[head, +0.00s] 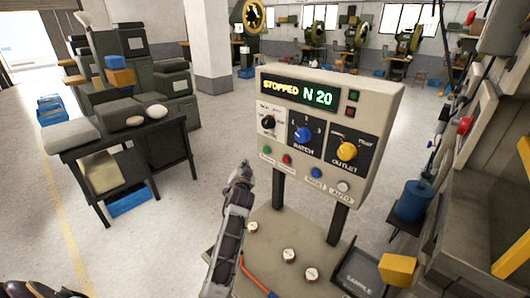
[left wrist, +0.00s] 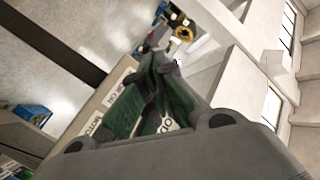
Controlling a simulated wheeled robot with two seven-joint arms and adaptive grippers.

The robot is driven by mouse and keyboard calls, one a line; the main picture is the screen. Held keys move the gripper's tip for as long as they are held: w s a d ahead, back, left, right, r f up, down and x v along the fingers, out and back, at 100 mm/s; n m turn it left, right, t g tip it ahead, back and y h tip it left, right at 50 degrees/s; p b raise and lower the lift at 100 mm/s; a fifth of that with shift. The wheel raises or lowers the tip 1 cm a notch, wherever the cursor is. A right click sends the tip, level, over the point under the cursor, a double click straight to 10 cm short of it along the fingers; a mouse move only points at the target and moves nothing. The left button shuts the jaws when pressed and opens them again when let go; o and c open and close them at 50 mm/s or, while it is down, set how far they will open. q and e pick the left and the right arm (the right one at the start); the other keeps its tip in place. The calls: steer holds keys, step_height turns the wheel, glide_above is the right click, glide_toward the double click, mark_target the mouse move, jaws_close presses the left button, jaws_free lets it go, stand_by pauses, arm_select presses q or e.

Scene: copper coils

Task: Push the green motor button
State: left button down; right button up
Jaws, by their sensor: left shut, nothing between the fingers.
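The green motor button (head: 266,150) is at the lower left of the front of a grey control panel (head: 380,120) in the head view. A red button (head: 286,159) is just right of it. The panel's display (head: 300,92) reads "STOPPED N 20". My left gripper (head: 245,168) is shut and empty, a little left of and below the green button, apart from it in the picture. In the left wrist view its closed fingers (left wrist: 158,78) are in front of the panel's labelled face, and the green button cannot be made out. My right gripper is not in view.
The panel also carries a black knob (head: 268,122), a blue knob (head: 302,134), a yellow knob (head: 347,150), a blue button (head: 316,172) and a white button (head: 343,186). It stands on posts above a beige surface (head: 270,225). A dark table (head: 130,150) stands left; open floor lies between.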

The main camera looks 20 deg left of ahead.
mark_target(266, 150)
arm_select(q)
steer(key=shift+w+d, duration=0.15)
steer(key=shift+w, duration=0.05)
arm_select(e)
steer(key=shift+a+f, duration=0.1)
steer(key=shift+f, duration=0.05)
arm_select(q)
steer(key=w+d+b, duration=0.2)
steer(key=w+b, duration=0.3)
steer(key=w, duration=0.3)
steer(key=shift+d, duration=0.35)
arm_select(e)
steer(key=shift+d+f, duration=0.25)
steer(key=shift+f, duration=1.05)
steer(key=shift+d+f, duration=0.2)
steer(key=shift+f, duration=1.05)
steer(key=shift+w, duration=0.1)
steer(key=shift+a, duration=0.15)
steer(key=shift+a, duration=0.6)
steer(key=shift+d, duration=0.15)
